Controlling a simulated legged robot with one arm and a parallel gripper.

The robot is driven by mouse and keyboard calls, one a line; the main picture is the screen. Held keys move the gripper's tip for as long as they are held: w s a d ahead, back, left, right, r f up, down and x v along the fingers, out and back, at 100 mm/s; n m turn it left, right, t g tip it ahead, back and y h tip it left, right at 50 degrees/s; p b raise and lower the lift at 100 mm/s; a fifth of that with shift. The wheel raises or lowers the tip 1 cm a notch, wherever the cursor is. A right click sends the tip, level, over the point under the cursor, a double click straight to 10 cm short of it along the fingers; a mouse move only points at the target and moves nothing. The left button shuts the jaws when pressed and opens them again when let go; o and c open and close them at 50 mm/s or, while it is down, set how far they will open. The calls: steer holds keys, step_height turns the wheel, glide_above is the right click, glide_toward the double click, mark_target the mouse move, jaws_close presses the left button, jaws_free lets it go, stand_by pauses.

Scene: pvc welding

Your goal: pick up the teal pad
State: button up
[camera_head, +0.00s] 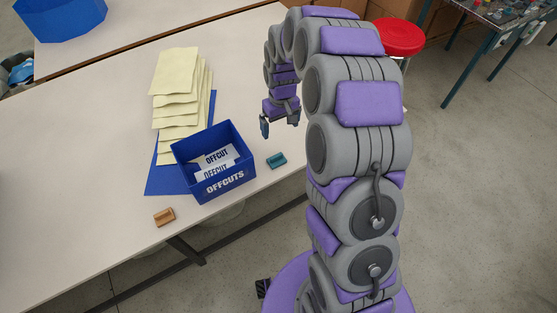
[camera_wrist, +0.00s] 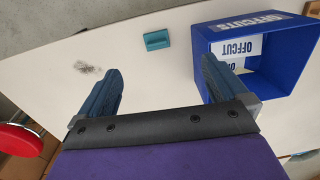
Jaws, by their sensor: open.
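The teal pad (camera_head: 277,160) lies on the white table, just right of the blue offcuts bin, near the table's front edge. It also shows in the wrist view (camera_wrist: 156,40), lying flat beyond the fingertips and between them left to right. My gripper (camera_head: 280,124) hangs above the table, behind the pad in the head view. In the wrist view its two blue fingers (camera_wrist: 160,88) are spread apart with nothing between them. The pad is clear of the gripper and nothing covers it.
The blue OFFCUTS bin (camera_head: 225,184) holds white labelled pieces and stands close beside the pad. A tan pad (camera_head: 164,217) lies left near the front edge. Overlapping cream sheets (camera_head: 176,75) lie on a blue sheet (camera_head: 168,181). A red stool (camera_head: 399,37) stands behind my arm.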

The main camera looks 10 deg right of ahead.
steer(key=w+a+f, duration=0.1)
steer(key=w+f, duration=0.4)
steer(key=f, duration=0.2)
steer(key=b, duration=0.1)
glide_toward(277, 156)
steer(key=f, duration=0.1)
steer(key=f+b, duration=0.1)
steer(key=f, duration=0.3)
steer(key=shift+w+a+f, duration=0.15)
steer(key=shift+a+f, duration=0.05)
steer(key=shift+a, duration=0.2)
steer(key=f, duration=0.1)
steer(key=f+b, duration=0.1)
steer(key=f, duration=0.3)
steer(key=shift+s+d+f+b, duration=0.1)
steer(key=shift+s+d+b, duration=0.2)
steer(key=shift+d+b, duration=0.05)
steer(key=shift+a, duration=0.25)
steer(key=shift+c, duration=0.7)
steer(key=shift+d, duration=0.2)
steer(key=c, duration=0.7)
steer(key=shift+a, duration=0.1)
steer(key=shift+c, duration=1.1)
